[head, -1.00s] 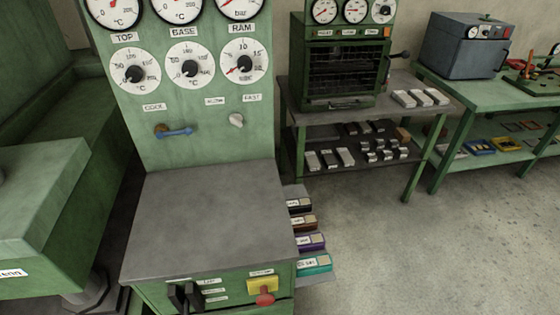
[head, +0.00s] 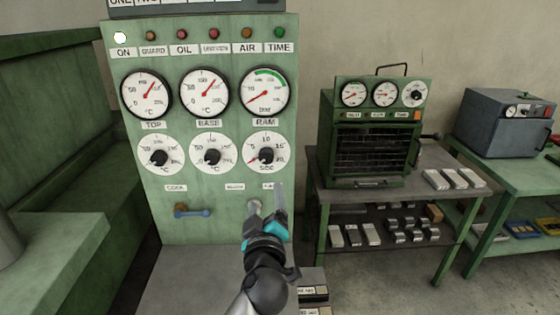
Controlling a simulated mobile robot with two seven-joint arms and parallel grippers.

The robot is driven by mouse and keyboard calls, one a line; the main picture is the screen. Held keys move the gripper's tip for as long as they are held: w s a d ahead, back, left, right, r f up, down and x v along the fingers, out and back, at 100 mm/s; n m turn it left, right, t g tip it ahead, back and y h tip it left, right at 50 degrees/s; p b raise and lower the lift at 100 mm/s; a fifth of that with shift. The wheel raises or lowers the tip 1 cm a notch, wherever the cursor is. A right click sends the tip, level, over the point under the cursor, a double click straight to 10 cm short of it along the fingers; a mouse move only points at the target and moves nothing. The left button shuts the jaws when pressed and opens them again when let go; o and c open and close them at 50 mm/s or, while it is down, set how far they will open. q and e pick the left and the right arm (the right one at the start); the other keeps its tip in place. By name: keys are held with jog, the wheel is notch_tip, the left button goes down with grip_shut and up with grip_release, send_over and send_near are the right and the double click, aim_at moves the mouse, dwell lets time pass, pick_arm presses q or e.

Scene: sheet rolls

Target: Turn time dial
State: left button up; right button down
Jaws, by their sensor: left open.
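The control panel (head: 228,225) is green and upright. Its lower right dial (head: 266,153), below the gauge labelled RAM, is white with a black knob and a scale that seems to read seconds; its red pointer points lower left. My left gripper (head: 266,203) is open and reaches up in front of the panel, below this dial and apart from its knob in the picture. It overlaps a small pale knob (head: 254,205) and part of a label; contact cannot be told. My right gripper is not in view.
Two similar dials, the left dial (head: 158,158) and the middle dial (head: 212,157), sit beside it. A blue-handled lever (head: 192,212) projects at lower left. The ON lamp (head: 120,38) is lit. A small green oven (head: 373,150) stands on a bench to the right.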

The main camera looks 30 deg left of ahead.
pick_arm(q)
jog(key=r, duration=0.1)
jog(key=p, duration=0.3)
send_near(266, 159)
jog(key=x, duration=0.6)
jog(key=shift+r, duration=0.1)
jog(key=shift+x, duration=1.3)
grip_shut()
